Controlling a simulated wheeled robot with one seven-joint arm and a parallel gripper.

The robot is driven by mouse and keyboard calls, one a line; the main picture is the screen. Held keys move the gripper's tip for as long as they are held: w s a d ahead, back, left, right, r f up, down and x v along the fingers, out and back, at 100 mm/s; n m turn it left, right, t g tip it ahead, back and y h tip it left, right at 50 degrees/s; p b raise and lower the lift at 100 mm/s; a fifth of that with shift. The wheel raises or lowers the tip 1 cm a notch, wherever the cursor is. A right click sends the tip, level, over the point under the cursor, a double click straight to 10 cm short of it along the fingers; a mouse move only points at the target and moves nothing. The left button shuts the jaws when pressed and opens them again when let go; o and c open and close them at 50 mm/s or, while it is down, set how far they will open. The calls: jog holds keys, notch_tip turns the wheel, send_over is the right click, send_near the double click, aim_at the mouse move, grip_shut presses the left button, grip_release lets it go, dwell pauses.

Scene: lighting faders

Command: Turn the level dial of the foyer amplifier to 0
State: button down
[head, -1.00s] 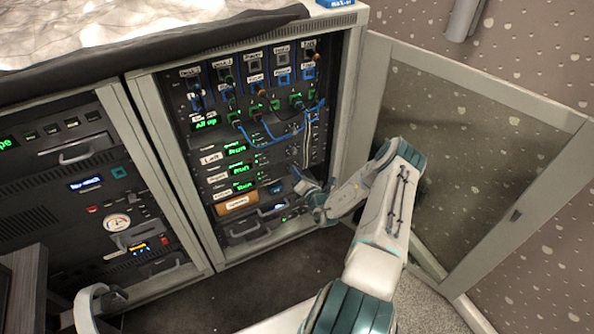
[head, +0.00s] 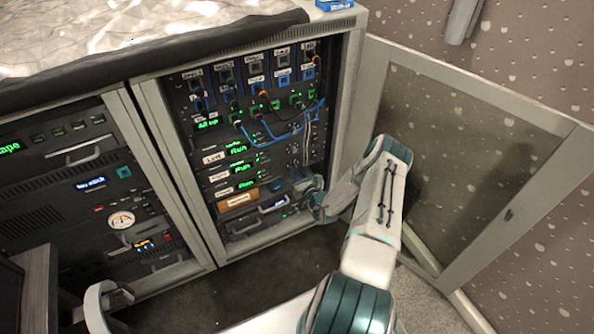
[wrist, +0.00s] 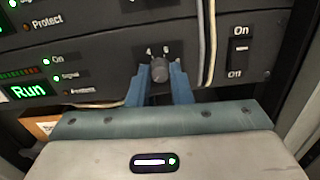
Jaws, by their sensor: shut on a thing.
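In the wrist view, a small dark grey level dial (wrist: 159,71) sits on a black amplifier panel, with the marks 4 and 6 readable above it. My gripper (wrist: 160,84) has its blue fingers on both sides of the dial, shut on it. The fingers hide the dial's lower scale, and I cannot make out its pointer clearly. In the head view, my gripper (head: 310,190) is at the right part of the lowest amplifier with a green Run display (head: 246,184). That amplifier's name label (head: 222,193) is too blurred to read.
An On/Off rocker switch (wrist: 240,48) is right of the dial, and pale cables (wrist: 206,45) hang between them. Two more Run amplifiers are stacked above. The open cabinet door (head: 470,150) stands to the right of my arm.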

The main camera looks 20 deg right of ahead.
jog(key=shift+n, duration=0.4)
jog(key=c, duration=1.3)
grip_release()
jog(key=s+p, duration=0.1)
jog(key=s, duration=1.3)
jog(key=shift+d+p, duration=0.25)
jog(key=shift+p, duration=0.1)
